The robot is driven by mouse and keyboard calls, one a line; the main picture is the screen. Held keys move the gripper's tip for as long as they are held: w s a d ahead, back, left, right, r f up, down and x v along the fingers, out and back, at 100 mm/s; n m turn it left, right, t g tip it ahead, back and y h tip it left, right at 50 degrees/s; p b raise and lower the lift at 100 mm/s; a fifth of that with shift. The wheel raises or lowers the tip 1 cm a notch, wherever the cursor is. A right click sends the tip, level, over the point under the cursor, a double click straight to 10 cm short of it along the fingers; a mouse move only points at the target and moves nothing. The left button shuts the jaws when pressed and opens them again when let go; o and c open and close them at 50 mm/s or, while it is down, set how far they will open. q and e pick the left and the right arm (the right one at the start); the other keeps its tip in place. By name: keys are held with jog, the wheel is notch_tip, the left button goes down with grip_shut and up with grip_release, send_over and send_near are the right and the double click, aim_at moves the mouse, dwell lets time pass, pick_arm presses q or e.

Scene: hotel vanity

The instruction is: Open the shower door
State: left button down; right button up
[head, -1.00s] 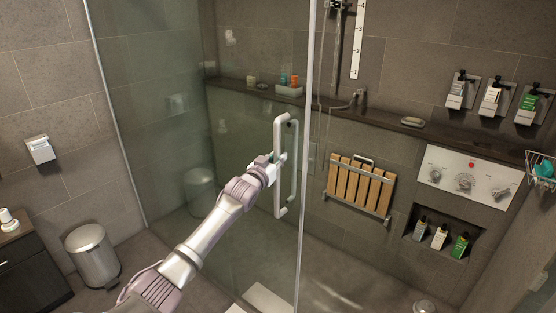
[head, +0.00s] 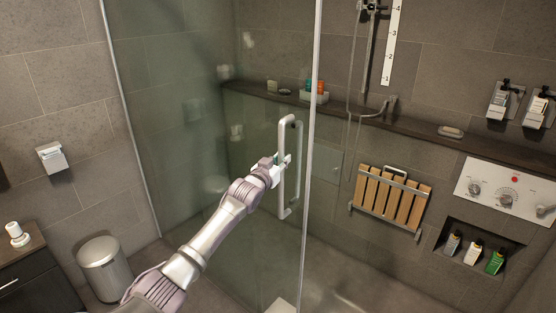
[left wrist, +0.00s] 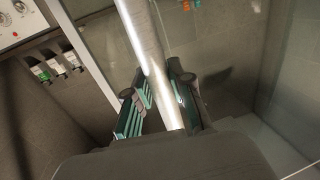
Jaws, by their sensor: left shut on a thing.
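The shower door (head: 180,160) is a tall clear glass panel with a light metal edge on its right side in the head view. Its handle (head: 284,200) is an upright silver bar near that edge. My left gripper (head: 281,170) is at the middle of the handle. In the left wrist view, the fingers of my left gripper (left wrist: 160,97) are on both sides of the silver handle bar (left wrist: 148,48), closed on it. My right gripper is in neither view.
Right of the door edge is the shower interior, with a slatted wooden seat (head: 392,197), a ledge (head: 430,125) and a control panel (head: 505,190) on the back wall. A bin (head: 104,268) and a dark cabinet (head: 42,285) stand at the lower left.

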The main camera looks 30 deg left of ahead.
pick_arm(q)
jog(key=shift+s+d+f, duration=0.1)
jog(key=shift+d+f, duration=0.15)
jog(key=shift+d, duration=0.75)
jog(key=c, duration=1.3)
grip_release()
jog(key=shift+d+r, duration=0.15)
jog(key=shift+d, duration=0.05)
jog(key=shift+o, duration=1.3)
jog(key=shift+a, duration=0.4)
jog(key=shift+a+r, duration=0.1)
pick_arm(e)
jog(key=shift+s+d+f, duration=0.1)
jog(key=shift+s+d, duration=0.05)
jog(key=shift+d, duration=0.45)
